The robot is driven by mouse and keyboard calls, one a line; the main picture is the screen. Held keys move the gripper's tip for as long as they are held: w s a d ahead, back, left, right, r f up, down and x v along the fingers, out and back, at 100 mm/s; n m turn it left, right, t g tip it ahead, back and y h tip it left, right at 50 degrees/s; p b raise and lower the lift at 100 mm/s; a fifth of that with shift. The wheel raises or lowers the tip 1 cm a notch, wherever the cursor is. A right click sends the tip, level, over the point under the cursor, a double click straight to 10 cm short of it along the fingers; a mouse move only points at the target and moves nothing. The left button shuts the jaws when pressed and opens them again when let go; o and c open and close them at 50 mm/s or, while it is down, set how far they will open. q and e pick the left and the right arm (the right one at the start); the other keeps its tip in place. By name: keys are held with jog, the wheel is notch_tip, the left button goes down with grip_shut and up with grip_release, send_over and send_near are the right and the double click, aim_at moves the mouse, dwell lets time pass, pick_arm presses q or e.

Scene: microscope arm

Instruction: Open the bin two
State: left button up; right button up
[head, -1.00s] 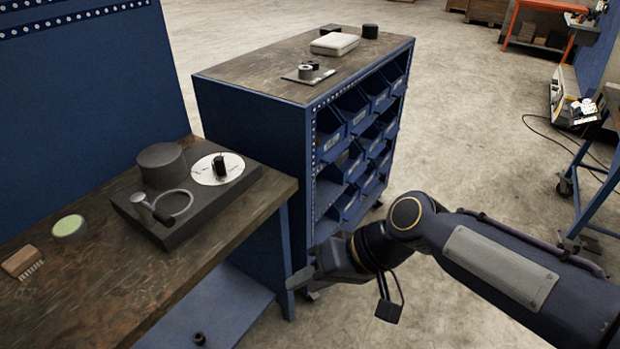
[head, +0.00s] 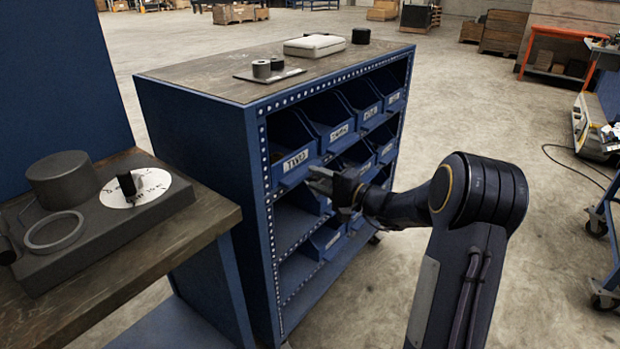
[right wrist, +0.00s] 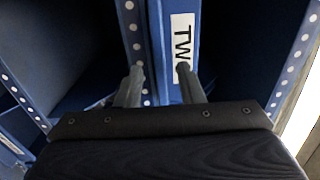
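A blue bin (head: 288,145) with a white label stands at the near left end of the top bin row in the blue cabinet (head: 200,125). In the right wrist view a label (right wrist: 182,45) shows the letters "TW" on a blue bin front; the rest is hidden. My right gripper (head: 318,180) is just below and right of the nearest top bin's label. In its wrist view the two fingers of my right gripper (right wrist: 160,72) are apart, one over the label area and one over the perforated shelf edge. I cannot tell whether they touch. My left gripper is out of view.
Other labelled bins (head: 332,125) continue the top row, with more bins below. On the cabinet top are a pale case (head: 314,46) and small dark cylinders. A workbench (head: 120,270) stands at the left.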

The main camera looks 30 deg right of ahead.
jog(key=shift+x, duration=1.35)
grip_shut()
